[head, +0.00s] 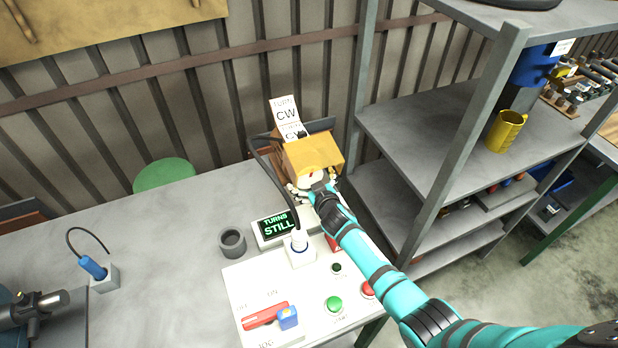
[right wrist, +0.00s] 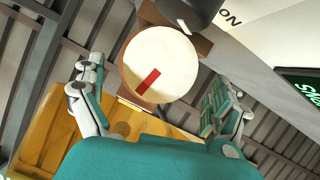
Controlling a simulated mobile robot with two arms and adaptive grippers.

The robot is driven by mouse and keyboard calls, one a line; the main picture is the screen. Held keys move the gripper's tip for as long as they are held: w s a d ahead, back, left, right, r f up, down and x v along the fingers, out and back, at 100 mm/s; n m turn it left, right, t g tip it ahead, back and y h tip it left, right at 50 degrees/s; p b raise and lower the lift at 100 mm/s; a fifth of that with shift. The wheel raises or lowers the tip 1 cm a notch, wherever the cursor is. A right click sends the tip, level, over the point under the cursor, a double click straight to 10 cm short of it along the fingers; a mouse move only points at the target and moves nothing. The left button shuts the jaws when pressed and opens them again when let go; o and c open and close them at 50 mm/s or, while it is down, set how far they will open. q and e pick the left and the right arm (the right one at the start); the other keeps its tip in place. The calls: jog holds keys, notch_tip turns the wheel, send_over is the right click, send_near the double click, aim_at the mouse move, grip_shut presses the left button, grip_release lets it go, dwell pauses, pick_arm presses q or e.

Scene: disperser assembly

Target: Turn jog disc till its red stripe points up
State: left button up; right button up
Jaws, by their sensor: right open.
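The jog disc (right wrist: 165,58) is a round cream face in the right wrist view. Its red stripe (right wrist: 148,82) runs from near the middle toward the lower left, on the side of the yellow housing (right wrist: 60,130). In the head view the disc (head: 308,178) shows partly under the yellow housing (head: 314,153), with a small red mark. My right gripper (right wrist: 153,80) is open, with one finger on each side of the disc and visible gaps to its rim in the picture. It also shows in the head view (head: 311,189). My left gripper is not seen.
A display (head: 276,226) reads "TURNS STILL". A sign (head: 286,112) reads "TURN CW". A white panel (head: 250,275) carries a green button (head: 334,304) and a red-and-blue lever (head: 268,316). A grey cup (head: 232,243) stands beside it. Metal shelves (head: 440,118) rise close to the right.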

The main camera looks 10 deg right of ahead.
aim_at(309, 178)
jog(key=shift+b+x, duration=0.5)
jog(key=shift+x, duration=1.2)
jog(key=c, duration=1)
jog(key=n+b, duration=0.1)
jog(key=b, duration=0.2)
jog(key=shift+a+f+h, duration=0.1)
jog(key=shift+f+h, duration=0.2)
jog(key=shift+h, duration=0.1)
jog(key=shift+r+n+b, duration=0.2)
jog(key=shift+n+b, duration=0.1)
jog(key=shift+b, duration=0.05)
